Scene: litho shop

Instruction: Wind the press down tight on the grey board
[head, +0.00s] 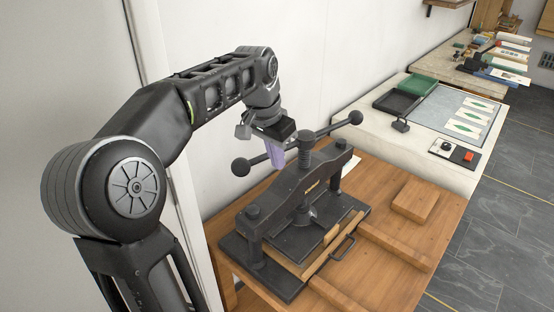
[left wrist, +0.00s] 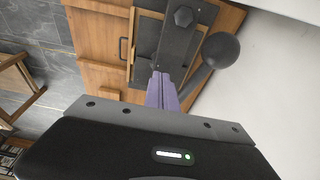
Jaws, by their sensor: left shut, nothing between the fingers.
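The black press (head: 318,178) stands on a wooden bench, with a crossbeam, a central screw and a long bar handle (head: 330,128) with a ball at each end. The near ball (head: 240,167) is at the left and the far ball (head: 355,118) at the upper right. The near ball also shows in the left wrist view (left wrist: 221,50). Below the beam, a dark plate (head: 298,238) lies over tan wooden edges; I cannot clearly make out the grey board. My left gripper (head: 277,166), with purple fingers, is shut and empty beside the handle, near the screw. My right gripper is out of view.
The wooden bench (head: 440,215) carries a wooden block (head: 415,203) and long wooden bars (head: 395,244) right of the press. A white wall (head: 250,100) stands close behind. A pale table (head: 400,150) with trays and prints stands beyond.

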